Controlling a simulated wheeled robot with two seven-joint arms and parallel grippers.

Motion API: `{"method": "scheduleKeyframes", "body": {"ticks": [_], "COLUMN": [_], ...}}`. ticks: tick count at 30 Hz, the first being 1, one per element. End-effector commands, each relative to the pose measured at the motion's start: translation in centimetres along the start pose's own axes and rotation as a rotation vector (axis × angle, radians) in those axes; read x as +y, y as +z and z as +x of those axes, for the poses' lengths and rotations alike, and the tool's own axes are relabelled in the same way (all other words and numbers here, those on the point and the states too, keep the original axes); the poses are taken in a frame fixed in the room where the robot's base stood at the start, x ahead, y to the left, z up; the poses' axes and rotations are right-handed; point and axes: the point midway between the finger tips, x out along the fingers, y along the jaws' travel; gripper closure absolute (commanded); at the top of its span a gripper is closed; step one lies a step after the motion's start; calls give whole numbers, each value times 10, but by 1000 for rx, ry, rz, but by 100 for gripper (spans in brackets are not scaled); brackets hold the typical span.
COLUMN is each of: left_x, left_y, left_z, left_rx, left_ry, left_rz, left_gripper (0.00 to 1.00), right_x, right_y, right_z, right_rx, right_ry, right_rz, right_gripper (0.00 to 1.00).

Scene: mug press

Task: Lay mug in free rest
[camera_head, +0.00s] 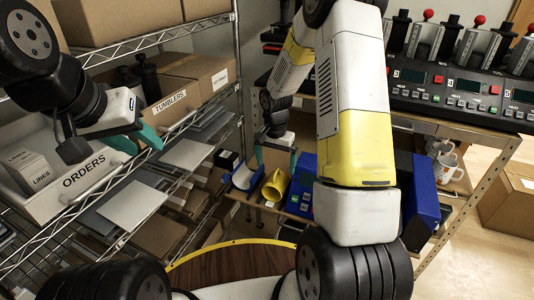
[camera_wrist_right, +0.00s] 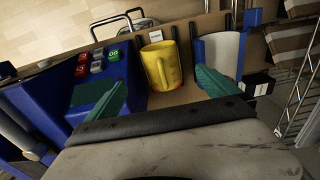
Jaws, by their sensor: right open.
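A yellow mug (camera_head: 276,186) is on the lower shelf of the bench, with its handle showing in the right wrist view (camera_wrist_right: 173,68). My left gripper (camera_head: 136,140) is open and empty by the wire shelving.
A blue unit with buttons (camera_wrist_right: 100,82) is close beside the mug. The wire rack (camera_head: 150,45) with boxes and an ORDERS bin (camera_head: 80,182) is at the left. A press row with red knobs (camera_head: 460,90) is on the bench top. White mugs (camera_head: 447,167) are at the right.

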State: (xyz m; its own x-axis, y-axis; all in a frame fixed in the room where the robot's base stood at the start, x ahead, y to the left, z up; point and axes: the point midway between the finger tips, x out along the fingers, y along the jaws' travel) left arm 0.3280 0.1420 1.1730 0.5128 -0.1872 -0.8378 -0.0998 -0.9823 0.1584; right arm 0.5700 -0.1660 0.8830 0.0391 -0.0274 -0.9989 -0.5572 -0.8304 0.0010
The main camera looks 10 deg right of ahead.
Motion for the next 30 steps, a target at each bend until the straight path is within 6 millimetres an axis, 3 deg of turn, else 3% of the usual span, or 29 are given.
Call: {"method": "scheduleKeyframes", "body": {"ticks": [15, 26, 30], "left_x": [0, 0, 0], "left_y": [0, 0, 0], "left_z": [0, 0, 0], "left_rx": [0, 0, 0], "left_ry": [0, 0, 0], "left_rz": [0, 0, 0], "left_gripper": [64, 64, 64], "right_x": [-2, -2, 0], "right_y": [-1, -1, 1], "right_z": [-24, -27, -45], "right_rx": [0, 0, 17], "right_ry": [-3, -3, -16], "right_rz": [-2, -3, -22], "right_gripper": [1, 1, 1]}}
